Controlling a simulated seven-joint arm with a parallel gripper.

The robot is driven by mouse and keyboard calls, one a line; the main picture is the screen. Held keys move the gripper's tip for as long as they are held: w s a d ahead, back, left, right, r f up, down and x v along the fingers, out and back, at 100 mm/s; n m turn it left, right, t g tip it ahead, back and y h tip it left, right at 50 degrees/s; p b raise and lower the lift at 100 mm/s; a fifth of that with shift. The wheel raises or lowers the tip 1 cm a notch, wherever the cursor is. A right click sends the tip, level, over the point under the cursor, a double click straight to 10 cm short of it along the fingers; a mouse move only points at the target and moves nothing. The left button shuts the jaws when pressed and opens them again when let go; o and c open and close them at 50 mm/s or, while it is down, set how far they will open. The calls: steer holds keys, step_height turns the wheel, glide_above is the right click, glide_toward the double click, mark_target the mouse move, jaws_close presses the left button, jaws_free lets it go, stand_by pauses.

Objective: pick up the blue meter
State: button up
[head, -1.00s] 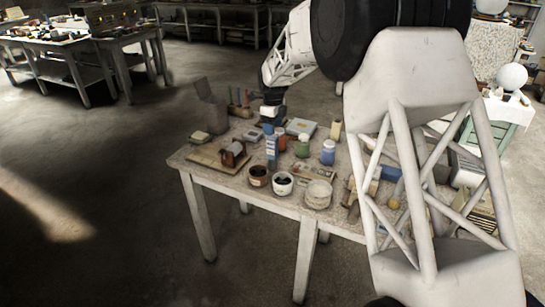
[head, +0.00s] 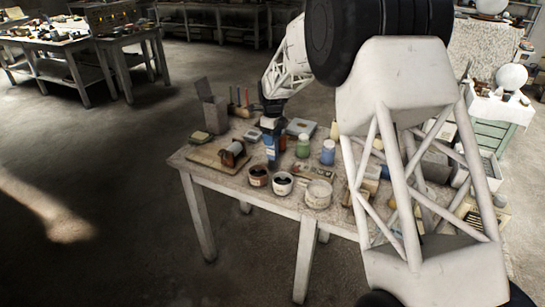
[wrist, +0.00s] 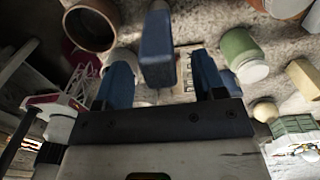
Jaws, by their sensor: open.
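The blue meter (head: 272,152) stands upright near the left middle of the table, behind two small bowls. In the wrist view it is a blue block (wrist: 158,48) between my two blue fingers and beyond their tips. My gripper (wrist: 160,68) is open, with a visible gap on each side of the block. In the head view my gripper (head: 269,124) is right above the meter and overlaps its top, so the fingertips are hard to make out. I cannot tell whether a finger touches it.
A brown bowl (head: 258,176), a white bowl (head: 282,184) and a plaster dish (head: 318,194) line the front edge. A green jar (head: 303,146) and a blue jar (head: 328,152) stand to the right. A wooden board (head: 217,158) lies left. My arm hides the table's right part.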

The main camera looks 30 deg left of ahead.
steer(key=shift+f, duration=1.55)
steer(key=shift+c, duration=0.5)
steer(key=c, duration=0.9)
steer(key=shift+r, duration=0.1)
steer(key=shift+r, duration=4.9)
steer(key=shift+s, duration=0.1)
